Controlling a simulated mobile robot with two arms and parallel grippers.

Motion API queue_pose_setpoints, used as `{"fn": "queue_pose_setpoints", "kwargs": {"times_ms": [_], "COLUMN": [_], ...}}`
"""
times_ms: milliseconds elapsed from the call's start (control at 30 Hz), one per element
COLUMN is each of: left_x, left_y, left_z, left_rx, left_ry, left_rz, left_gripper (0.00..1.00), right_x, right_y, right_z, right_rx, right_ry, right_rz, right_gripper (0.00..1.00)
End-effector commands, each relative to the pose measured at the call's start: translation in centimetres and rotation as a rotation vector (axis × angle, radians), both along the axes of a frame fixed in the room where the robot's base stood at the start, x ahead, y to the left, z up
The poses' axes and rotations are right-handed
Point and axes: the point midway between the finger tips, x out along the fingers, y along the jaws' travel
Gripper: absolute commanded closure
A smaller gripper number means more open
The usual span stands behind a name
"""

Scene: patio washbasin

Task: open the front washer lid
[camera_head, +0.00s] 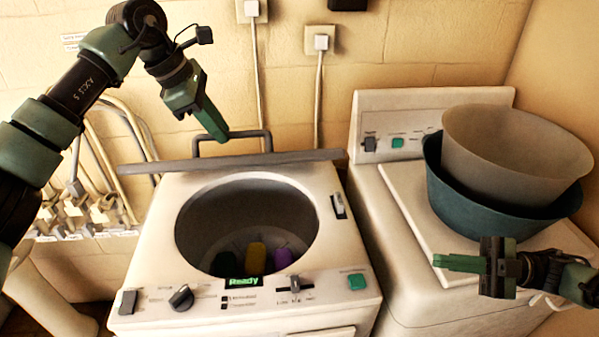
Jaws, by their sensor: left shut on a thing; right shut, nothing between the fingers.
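The front washer (350,262) stands at the center with its round drum opening uncovered. Its grey lid (290,157) stands raised behind the opening and shows nearly edge-on as a thin bar. A dark lid handle (267,140) sticks up behind that bar. My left gripper (217,132) reaches down from the upper left and is shut on the left part of the handle.
Yellow, purple and dark items (257,254) lie in the drum. The washer's display (243,282) reads "Ready". A second white machine (400,215) at the right bears a teal basin (450,205) and a beige basin (510,160). Pipes and valves (90,210) line the left wall.

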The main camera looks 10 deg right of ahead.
Motion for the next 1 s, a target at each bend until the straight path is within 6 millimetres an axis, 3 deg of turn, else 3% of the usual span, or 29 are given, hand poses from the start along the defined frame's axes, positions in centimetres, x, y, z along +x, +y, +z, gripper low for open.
{"fn": "queue_pose_setpoints", "kwargs": {"times_ms": [267,700,833,1000], "left_x": [0.3,0.3,0.3,0.3], "left_y": [0.3,0.3,0.3,0.3], "left_z": [-0.6,-0.6,-0.6,-0.6], "left_rx": [0.006,0.006,0.006,0.006], "left_ry": [0.002,0.001,0.001,0.002], "left_rz": [0.011,0.011,0.011,0.011], "left_gripper": [1.00,1.00,1.00,1.00], "right_x": [3.0,12.1,13.5,14.2], "right_y": [3.9,13.5,14.9,16.1], "right_z": [-0.1,3.1,3.9,4.4], "right_rx": [-0.056,-0.211,-0.247,-0.264], "right_ry": [-0.449,-1.550,-1.711,-1.785], "right_rz": [-0.012,-0.193,-0.235,-0.253], "right_gripper": [1.00,1.00,1.00,1.00]}}
